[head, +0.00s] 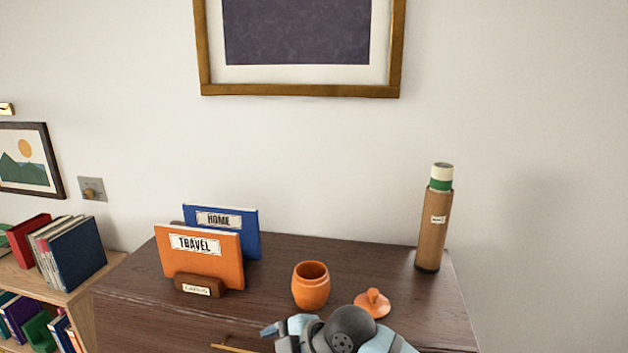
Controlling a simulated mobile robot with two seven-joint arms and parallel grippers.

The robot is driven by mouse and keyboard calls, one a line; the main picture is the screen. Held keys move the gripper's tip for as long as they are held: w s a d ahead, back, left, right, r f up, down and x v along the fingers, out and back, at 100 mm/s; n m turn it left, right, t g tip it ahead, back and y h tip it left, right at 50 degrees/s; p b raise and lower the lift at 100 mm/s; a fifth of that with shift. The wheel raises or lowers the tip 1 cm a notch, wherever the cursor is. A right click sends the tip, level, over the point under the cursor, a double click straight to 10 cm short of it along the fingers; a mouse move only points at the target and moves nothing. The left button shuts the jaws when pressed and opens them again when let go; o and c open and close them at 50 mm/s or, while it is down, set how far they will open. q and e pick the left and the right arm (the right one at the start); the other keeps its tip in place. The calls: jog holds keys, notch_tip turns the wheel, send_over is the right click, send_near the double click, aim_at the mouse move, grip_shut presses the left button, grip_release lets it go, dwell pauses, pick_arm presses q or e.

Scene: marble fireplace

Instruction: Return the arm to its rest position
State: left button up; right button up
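Part of my own arm, grey and light blue with a dark round joint, shows at the bottom centre of the head view, in front of the dresser. It hides part of the dresser's front edge. I cannot tell which arm it is. No gripper fingertips are in view. An orange jar (311,286) stands upright and open on the dark wooden dresser top (270,275). Its orange lid (372,303) lies to its right, knob up, close to my arm in the picture.
An orange TRAVEL folder (200,262) and a blue HOME folder (246,240) stand in a wooden holder (200,285). A tall brown tube (434,230) stands at the back right. A bookshelf (65,292) is at left. A framed picture (300,90) hangs above.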

jog(key=s+d+f+m+t+h+p, duration=0.1)
jog(key=s+d+f+m+t, duration=0.25)
jog(key=d+f+m, duration=0.35)
jog(key=s+d+f+m+t+h, duration=0.1)
jog(key=s+d+f+m+t, duration=0.25)
jog(key=d+f+m, duration=0.45)
jog(key=s+d+f+m+h, duration=0.2)
jog(key=s+d+f, duration=0.2)
jog(key=s, duration=0.3)
jog(key=s+d+f+m+t+h+p, duration=0.1)
jog(key=s+d+f+m+h, duration=0.1)
jog(key=s+d, duration=0.5)
notch_tip(320, 180, down, 3)
jog(key=shift+s+d+r+m+h, duration=0.2)
jog(key=shift+s+d+m+h, duration=0.15)
jog(key=shift+m, duration=0.35)
jog(key=shift+a, duration=0.15)
